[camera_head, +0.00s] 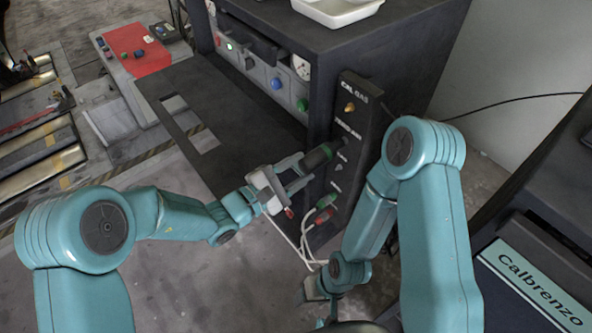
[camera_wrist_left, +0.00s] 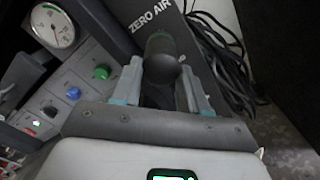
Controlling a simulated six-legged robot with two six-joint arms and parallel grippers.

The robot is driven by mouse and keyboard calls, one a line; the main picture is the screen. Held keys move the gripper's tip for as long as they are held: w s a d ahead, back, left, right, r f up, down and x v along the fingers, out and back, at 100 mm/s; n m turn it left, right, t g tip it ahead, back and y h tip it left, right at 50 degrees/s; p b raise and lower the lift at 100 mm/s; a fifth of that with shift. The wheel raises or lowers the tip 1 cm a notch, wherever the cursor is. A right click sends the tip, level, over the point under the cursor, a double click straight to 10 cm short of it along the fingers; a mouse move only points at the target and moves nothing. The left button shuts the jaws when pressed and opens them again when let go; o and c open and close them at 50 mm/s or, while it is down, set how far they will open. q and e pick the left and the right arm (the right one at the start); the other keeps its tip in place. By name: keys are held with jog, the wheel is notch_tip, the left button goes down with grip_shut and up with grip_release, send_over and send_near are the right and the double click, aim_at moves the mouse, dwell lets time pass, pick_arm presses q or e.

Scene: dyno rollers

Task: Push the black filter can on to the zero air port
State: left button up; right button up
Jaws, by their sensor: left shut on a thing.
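The black filter can (camera_head: 317,158), with a green band, is held level with the ZERO AIR label on the dark port panel (camera_head: 362,105). My left gripper (camera_head: 300,173) is shut on the can. The left wrist view shows the can (camera_wrist_left: 162,68) between the two fingers (camera_wrist_left: 160,88), pointing at the panel under the ZERO AIR lettering (camera_wrist_left: 157,18). The zero air port is hidden behind the can, and I cannot tell whether the can touches it. My right gripper (camera_head: 316,288) hangs low in front of the cabinet, partly hidden, and its jaws are unclear.
A gauge (camera_head: 301,67) and coloured knobs are on the cabinet front. A white tray (camera_head: 338,10) stands on top. A Calbrenzo case (camera_head: 530,285) is at lower right.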

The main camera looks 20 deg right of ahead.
pick_arm(q)
jog(key=shift+d, duration=0.15)
jog(key=o, duration=1.2)
jog(key=shift+w, duration=0.1)
jog(key=shift+o, duration=0.2)
